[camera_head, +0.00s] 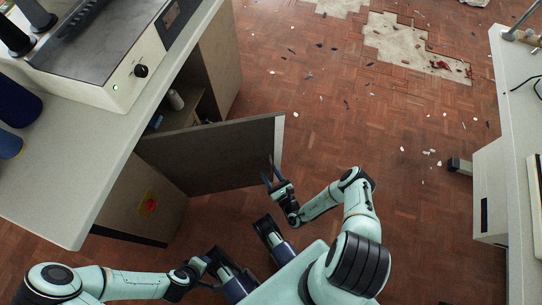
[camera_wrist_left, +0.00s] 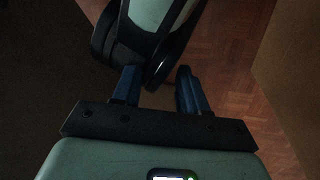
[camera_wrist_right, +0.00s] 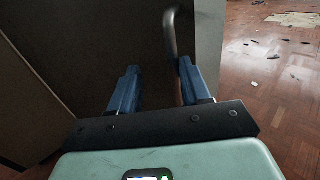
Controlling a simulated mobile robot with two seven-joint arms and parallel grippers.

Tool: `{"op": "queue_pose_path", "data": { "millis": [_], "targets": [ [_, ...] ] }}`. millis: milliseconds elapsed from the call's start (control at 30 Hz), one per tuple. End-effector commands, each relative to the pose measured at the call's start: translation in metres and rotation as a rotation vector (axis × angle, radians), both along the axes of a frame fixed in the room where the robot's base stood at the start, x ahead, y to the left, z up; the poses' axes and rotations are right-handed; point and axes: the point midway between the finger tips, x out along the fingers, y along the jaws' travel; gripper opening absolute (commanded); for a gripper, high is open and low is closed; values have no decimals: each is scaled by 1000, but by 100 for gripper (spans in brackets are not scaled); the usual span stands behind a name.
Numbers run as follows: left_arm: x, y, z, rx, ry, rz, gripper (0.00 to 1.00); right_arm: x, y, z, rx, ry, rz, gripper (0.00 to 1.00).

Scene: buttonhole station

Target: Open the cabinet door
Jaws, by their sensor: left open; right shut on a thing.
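The cabinet door (camera_head: 205,155) is a grey panel standing open, swung out from the worktable's cabinet (camera_head: 213,62). Its metal handle (camera_wrist_right: 172,34) shows near the door's free edge in the right wrist view. My right gripper (camera_head: 269,176) is at this handle and is shut on it; in the right wrist view its blue fingers (camera_wrist_right: 158,82) look spaced apart, with the handle by the right-hand finger. My left gripper (camera_wrist_left: 158,88) is open and empty, low and close to my own body. Its fingertips are hard to make out in the head view.
Inside the cabinet stand a pale bottle (camera_head: 175,99) and a partly hidden blue item. A machine (camera_head: 110,75) sits on the worktable (camera_head: 60,205). Debris litters the open wooden floor (camera_head: 330,110).

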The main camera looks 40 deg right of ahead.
Motion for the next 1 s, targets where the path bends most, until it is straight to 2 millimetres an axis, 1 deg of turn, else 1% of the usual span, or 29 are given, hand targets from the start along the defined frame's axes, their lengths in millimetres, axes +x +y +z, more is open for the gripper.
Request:
{"op": "queue_pose_path", "data": {
  "millis": [33, 133, 267, 367, 500, 600, 700, 833, 1000],
  "targets": [
    [0, 0, 0, 0, 0, 0, 43, 1, 5, 0, 5, 0, 13, 38],
    [-1, 0, 1, -1, 2, -1, 43, -3, 5, 0, 5, 1, 13, 38],
    [-5, -2, 5, -6, 13, -5, 43, -20, 7, 0, 7, 4, 10, 38],
    [-10, -5, 10, -13, 26, -11, 43, -41, 8, 0, 6, 4, 6, 38],
    [-17, -8, 15, -22, 45, -19, 43, -74, 10, 1, 4, 4, 2, 38],
    [-20, -10, 17, -26, 54, -23, 43, -95, 12, 0, 3, 3, 1, 38],
    [-23, -11, 19, -30, 61, -25, 43, -112, 14, 0, 3, 2, 1, 38],
    [-24, -12, 20, -31, 65, -28, 43, -126, 16, 0, 2, 1, 0, 38],
    [-25, -12, 20, -32, 68, -29, 43, -133, 17, 0, 1, 0, 2, 38]
  ]
}}
